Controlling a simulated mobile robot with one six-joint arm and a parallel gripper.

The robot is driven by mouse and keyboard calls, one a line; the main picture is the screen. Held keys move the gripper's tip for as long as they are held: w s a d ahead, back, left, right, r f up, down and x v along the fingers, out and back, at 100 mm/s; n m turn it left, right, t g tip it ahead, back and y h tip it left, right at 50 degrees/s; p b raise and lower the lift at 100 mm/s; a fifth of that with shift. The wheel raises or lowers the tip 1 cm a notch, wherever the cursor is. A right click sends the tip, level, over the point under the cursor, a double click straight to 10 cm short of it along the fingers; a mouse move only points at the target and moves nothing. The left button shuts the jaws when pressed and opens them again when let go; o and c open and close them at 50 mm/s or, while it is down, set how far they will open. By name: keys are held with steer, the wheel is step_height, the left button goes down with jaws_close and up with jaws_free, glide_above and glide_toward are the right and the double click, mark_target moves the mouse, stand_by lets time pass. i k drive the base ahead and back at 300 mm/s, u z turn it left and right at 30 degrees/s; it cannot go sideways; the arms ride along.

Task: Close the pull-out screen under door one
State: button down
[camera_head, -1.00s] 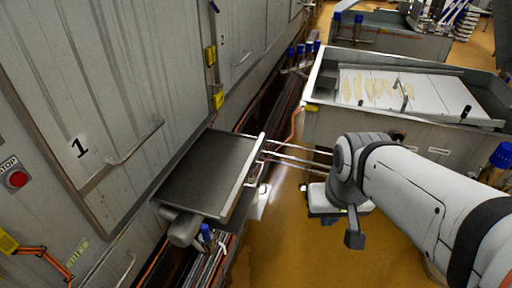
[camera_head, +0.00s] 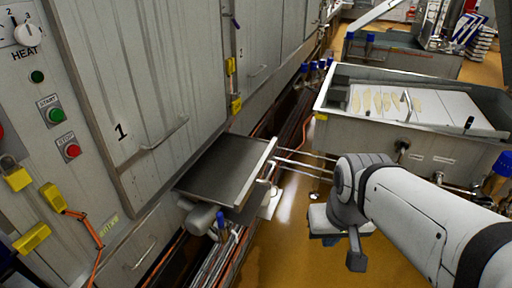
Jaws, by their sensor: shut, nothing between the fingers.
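The pull-out screen (camera_head: 232,170) is a flat dark tray with a pale front rim. It sticks out from the grey cabinet wall below door one (camera_head: 150,100), which is marked "1" and is shut. My arm comes in from the right, and its wrist (camera_head: 350,190) is to the right of the screen's front rim. My gripper (camera_head: 324,232) is shut and empty at the wrist's end, low and apart from the screen.
A control panel with START (camera_head: 57,115) and STOP (camera_head: 72,150) buttons is at the left. A steel vat (camera_head: 400,130) with pale strips stands at the back right. Thin metal rods (camera_head: 305,162) lie between screen and wrist. The orange floor (camera_head: 290,250) is clear in front.

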mark_target(226, 175)
steer(key=i, duration=0.9)
steer(key=z, duration=0.05)
